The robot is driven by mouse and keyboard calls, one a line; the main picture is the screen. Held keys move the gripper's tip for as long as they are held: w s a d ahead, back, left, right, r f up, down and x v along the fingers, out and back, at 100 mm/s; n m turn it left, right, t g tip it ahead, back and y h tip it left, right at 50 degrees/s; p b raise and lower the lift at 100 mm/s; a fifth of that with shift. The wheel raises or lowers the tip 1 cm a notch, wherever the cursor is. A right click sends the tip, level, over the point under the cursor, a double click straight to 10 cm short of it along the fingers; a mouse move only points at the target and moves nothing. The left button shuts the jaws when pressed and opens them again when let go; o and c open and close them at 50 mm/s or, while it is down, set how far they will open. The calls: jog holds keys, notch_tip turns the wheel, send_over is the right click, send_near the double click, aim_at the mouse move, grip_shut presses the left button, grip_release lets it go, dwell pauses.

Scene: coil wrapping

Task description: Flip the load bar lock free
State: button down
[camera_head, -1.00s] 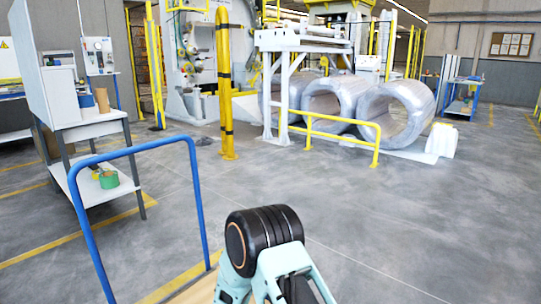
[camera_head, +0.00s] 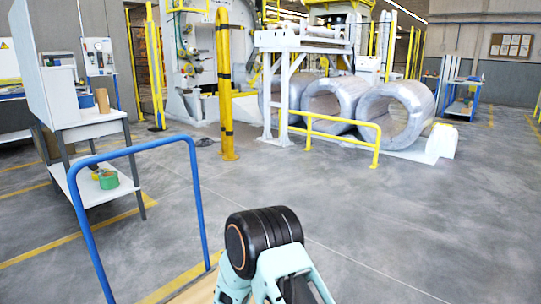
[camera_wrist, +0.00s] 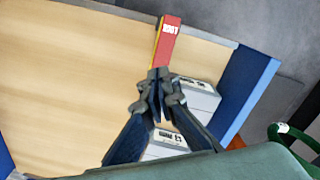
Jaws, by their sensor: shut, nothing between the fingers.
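In the wrist view my gripper (camera_wrist: 158,76) is shut and empty, its dark fingers meeting above a pale wooden deck (camera_wrist: 75,75). A red strip with a yellow edge and white lettering (camera_wrist: 167,42) shows just past the fingertips, near the deck's edge. I cannot tell whether the fingertips touch it. I cannot make out for certain which part is the load bar lock. In the head view my arm hides that spot, and my gripper does not show.
Grey-white boxes (camera_wrist: 197,98) lie beside and below my fingers, near a blue side panel (camera_wrist: 243,90). In the head view a blue rail (camera_head: 130,155) rises at the left beside a shelf table (camera_head: 95,122). Wrapped coils (camera_head: 398,112) stand behind a yellow barrier (camera_head: 335,137). The middle floor is clear.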

jog(key=shift+f+b, duration=1.4)
jog(key=shift+f, duration=0.45)
dwell(0.6)
jog(key=shift+r+p, duration=2.5)
jog(key=shift+r, duration=1.1)
